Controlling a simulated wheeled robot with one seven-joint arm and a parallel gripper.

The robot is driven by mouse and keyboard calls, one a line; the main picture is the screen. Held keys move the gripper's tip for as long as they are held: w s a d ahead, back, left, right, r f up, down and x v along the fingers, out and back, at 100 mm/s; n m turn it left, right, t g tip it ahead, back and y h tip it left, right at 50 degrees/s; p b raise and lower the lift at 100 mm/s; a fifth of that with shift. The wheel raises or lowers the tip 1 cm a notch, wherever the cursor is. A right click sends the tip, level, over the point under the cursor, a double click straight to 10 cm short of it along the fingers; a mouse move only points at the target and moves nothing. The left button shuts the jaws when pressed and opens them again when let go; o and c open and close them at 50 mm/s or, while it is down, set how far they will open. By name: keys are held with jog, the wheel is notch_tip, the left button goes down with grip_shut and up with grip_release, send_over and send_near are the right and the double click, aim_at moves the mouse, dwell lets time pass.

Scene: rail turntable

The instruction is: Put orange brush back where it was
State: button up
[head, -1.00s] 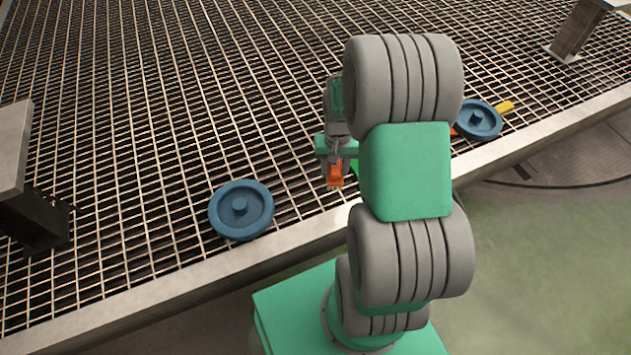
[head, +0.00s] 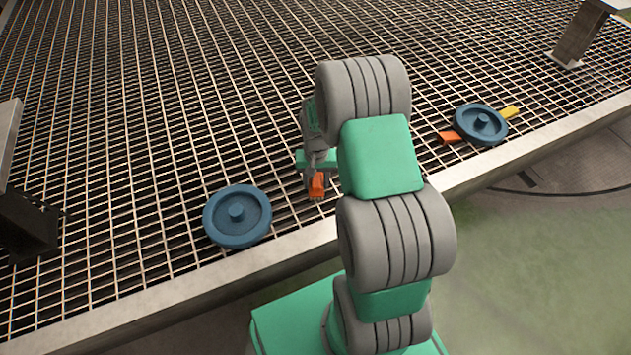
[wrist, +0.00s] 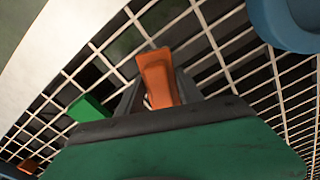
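The orange brush (head: 317,185), a small block-like piece, is in my gripper (head: 316,180) just right of the left blue disc (head: 236,215). In the wrist view the brush (wrist: 157,76) sits between the two fingers (wrist: 158,98), which appear closed on its sides. The grating shows below it; whether it touches the grating I cannot tell. A second orange-red piece (head: 449,137) lies on the left side of the right blue disc (head: 481,124), with a yellow piece (head: 509,113) on its other side.
A green block (wrist: 89,108) lies on the grating in the wrist view; my arm hides it in the head view. The grating ends at a pale metal edge (head: 285,255). Dark posts stand at far left (head: 25,225) and upper right (head: 580,32). The grating behind is clear.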

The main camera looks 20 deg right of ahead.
aim_at(316, 179)
jog(key=o, duration=0.4)
notch_tip(316, 179, up, 12)
jog(key=p, duration=0.5)
jog(key=s+a+r+n, duration=0.1)
jog(key=s+a+r, duration=0.2)
jog(key=s+r, duration=0.1)
jog(key=s+a+r+n+t, duration=0.1)
jog(key=s+a+r+n, duration=0.1)
jog(key=s+r, duration=0.3)
jog(key=s+a+r+n+t, duration=0.1)
jog(key=s+a+r, duration=0.4)
jog(key=s, duration=0.2)
jog(key=shift+r+n, duration=0.2)
jog(key=shift+n, duration=0.1)
